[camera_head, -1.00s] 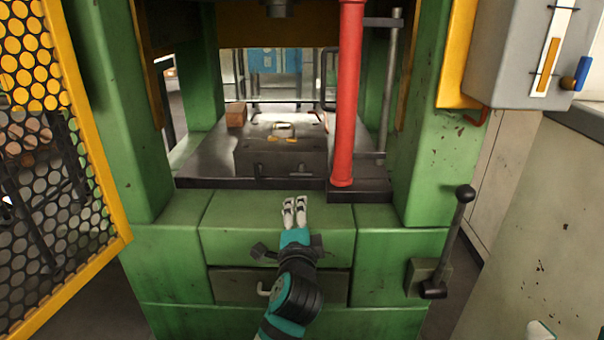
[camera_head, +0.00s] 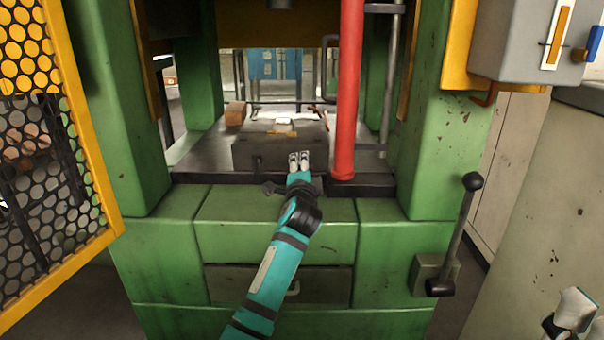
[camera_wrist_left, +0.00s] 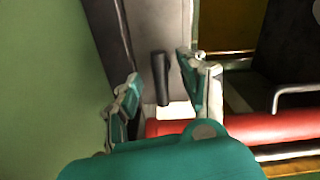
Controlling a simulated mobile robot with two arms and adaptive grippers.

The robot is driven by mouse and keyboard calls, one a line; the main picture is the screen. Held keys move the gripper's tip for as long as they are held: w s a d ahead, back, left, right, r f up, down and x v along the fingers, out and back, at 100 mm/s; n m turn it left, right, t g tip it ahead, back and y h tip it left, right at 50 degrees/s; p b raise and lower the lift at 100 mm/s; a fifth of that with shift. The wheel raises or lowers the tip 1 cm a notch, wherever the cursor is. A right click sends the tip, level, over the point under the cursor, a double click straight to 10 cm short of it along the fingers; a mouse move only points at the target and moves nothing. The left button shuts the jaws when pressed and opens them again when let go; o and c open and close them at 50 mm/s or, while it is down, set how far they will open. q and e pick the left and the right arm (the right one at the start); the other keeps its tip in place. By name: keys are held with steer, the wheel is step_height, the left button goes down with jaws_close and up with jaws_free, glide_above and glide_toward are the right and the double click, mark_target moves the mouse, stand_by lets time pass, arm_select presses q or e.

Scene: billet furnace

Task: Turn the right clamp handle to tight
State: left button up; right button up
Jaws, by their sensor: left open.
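The right clamp handle is a short dark bar in the left wrist view (camera_wrist_left: 160,78), between the two finger pads and apart from both. In the head view it is hidden behind my left gripper (camera_head: 299,158). That gripper is open, with its fingers pointing at the front face of the grey die block (camera_head: 285,151), near its right side. Another dark clamp handle (camera_head: 258,164) stands upright at the block's left front. My right gripper (camera_head: 573,312) shows only in part at the lower right corner; its opening is unclear.
A red post (camera_head: 346,90) rises just right of my left gripper. It also crosses the lower right of the left wrist view (camera_wrist_left: 260,125). A black-knobbed lever (camera_head: 457,235) stands at the press's right front. A yellow-framed mesh guard (camera_head: 100,190) is on the left. An orange-brown billet (camera_head: 236,113) sits behind.

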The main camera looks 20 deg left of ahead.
arm_select(q)
steer(key=shift+w+a, duration=0.25)
steer(key=shift+w, duration=0.4)
steer(key=shift+c, duration=0.4)
jaws_close()
